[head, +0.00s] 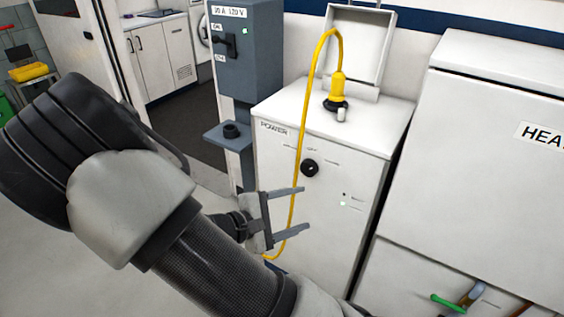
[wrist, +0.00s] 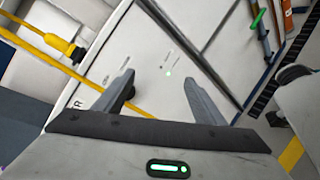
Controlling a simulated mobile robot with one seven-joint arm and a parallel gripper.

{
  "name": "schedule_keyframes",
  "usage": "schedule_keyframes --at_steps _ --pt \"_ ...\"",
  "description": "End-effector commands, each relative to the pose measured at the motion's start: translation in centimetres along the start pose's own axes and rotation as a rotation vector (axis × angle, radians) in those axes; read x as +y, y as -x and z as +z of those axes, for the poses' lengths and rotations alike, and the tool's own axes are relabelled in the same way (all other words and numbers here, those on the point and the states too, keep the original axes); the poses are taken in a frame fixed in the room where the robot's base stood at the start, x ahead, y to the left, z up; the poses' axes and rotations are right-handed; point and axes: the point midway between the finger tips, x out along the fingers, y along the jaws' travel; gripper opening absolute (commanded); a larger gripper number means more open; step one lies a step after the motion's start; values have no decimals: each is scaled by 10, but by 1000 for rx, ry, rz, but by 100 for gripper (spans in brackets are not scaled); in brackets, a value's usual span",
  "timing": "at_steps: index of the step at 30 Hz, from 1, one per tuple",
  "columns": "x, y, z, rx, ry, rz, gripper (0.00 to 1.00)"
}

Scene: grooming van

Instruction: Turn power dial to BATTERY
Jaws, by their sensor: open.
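The power dial (head: 309,168) is a round black knob on the front of the white cabinet marked POWER (head: 275,215). The marks around the dial are too small to read, and I cannot tell which one it points to. My gripper (head: 305,208) is open and empty in front of this panel, just below the dial in the head view. In the wrist view my gripper (wrist: 158,77) faces the panel, and a dark shape partly behind the left finger looks like the dial. The fingers appear apart from the dial.
A yellow cable (head: 299,140) hangs down the cabinet front, close to my fingers. Its yellow plug (head: 338,92) stands on the cabinet top by a raised lid (head: 355,45). A grey switch box (head: 250,65) is at left, a white HEA-labelled cabinet (head: 480,130) at right.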

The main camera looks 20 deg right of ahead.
Motion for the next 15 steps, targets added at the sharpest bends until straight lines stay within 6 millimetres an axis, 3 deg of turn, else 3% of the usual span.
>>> schedule_keyframes --at_steps 1,6,9,15 --pt "-9 -4 -23 8 59 105 64" --pt "-5 0 -69 50 176 358 64" --pt "-3 4 -84 69 212 436 64" --pt "4 -4 -91 76 228 472 64"
